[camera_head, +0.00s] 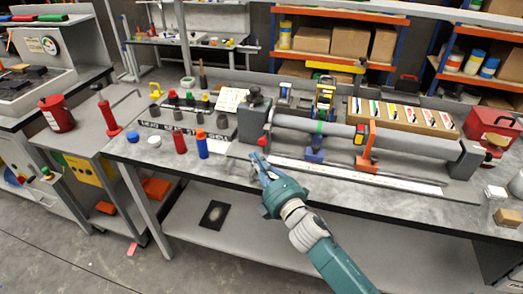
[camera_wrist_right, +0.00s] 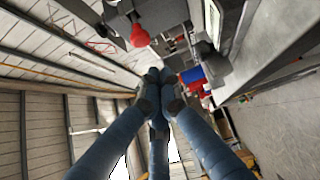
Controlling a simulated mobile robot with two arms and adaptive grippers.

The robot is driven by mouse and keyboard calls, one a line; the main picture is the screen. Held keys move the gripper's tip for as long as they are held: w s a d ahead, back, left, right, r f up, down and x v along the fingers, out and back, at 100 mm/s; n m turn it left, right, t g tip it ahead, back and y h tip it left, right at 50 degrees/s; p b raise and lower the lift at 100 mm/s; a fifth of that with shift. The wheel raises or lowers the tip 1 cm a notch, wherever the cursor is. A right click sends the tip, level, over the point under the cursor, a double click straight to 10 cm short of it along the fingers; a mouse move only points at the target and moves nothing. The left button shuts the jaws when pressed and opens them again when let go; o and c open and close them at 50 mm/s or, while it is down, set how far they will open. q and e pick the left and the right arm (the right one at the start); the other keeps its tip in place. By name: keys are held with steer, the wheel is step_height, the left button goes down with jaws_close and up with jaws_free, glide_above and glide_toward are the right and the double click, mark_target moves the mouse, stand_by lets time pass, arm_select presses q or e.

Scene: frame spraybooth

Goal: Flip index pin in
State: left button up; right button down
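A small red knob (camera_head: 262,141), which looks like the index pin's handle, sits low on the front of the dark headstock (camera_head: 254,118) at the left end of a long grey tube fixture (camera_head: 325,132). In the right wrist view a red ball knob (camera_wrist_right: 140,36) on a dark grey block shows above the fingertips. My right gripper (camera_head: 261,163) is just in front of and below the knob, apart from it. Its blue fingers (camera_wrist_right: 165,76) come together at the tips with nothing visible between them. The pin itself cannot be made out. My left gripper is out of view.
A blue bottle (camera_head: 202,146) and a red bottle (camera_head: 179,141) stand left of my gripper. A blue clamp (camera_head: 314,154) and an orange clamp (camera_head: 366,160) sit along the tube. A long pale rail (camera_head: 350,174) lies in front.

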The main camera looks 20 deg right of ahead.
mark_target(263, 141)
steer(key=shift+w+d+r, duration=0.1)
steer(key=shift+w+d, duration=1.05)
steer(key=shift+w, duration=0.05)
steer(key=shift+w+d, duration=0.55)
steer(key=shift+w, duration=0.2)
